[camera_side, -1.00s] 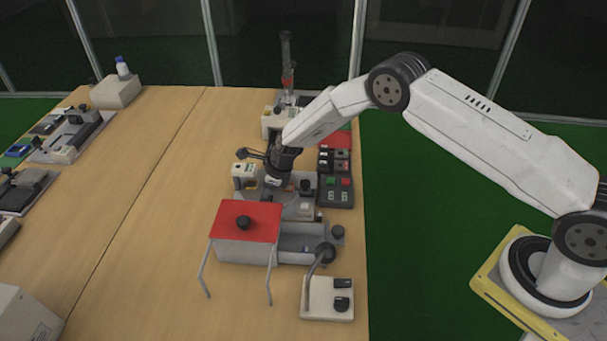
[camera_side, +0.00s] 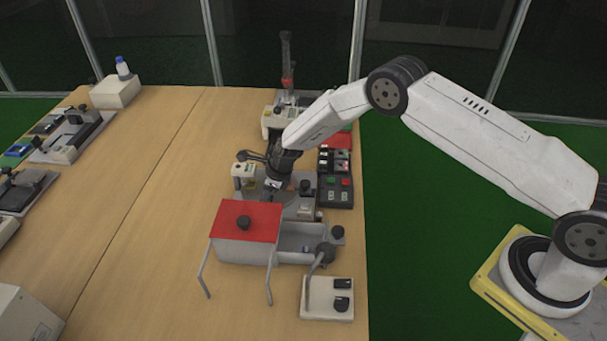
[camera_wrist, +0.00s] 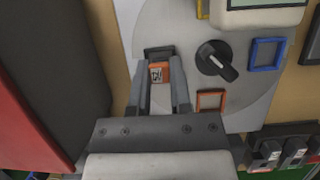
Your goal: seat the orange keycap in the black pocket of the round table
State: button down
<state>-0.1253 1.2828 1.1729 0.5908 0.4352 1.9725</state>
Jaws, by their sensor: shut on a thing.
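The orange keycap (camera_wrist: 157,74) with a printed label sits between the fingertips of my gripper (camera_wrist: 160,80) in the wrist view. My gripper is shut on it. The black pocket (camera_wrist: 158,51), a small dark frame on the grey round table (camera_wrist: 193,38), lies at the keycap's far edge. The keycap seems to overlap the pocket's near part; I cannot tell whether it is above it or in it. In the side view my gripper (camera_side: 272,188) is low over the grey station behind the red-topped box, and the keycap is too small to make out.
An orange frame (camera_wrist: 210,100), a blue frame (camera_wrist: 267,54) and a black knob (camera_wrist: 217,60) are right of my fingers. A red-topped box (camera_side: 246,220) stands close in front. A button panel (camera_side: 336,192) is at the right. The table's left-middle is clear.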

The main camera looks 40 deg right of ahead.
jog(key=shift+f, duration=0.15)
jog(key=shift+c, duration=2.3)
grip_release()
jog(key=shift+r, duration=3)
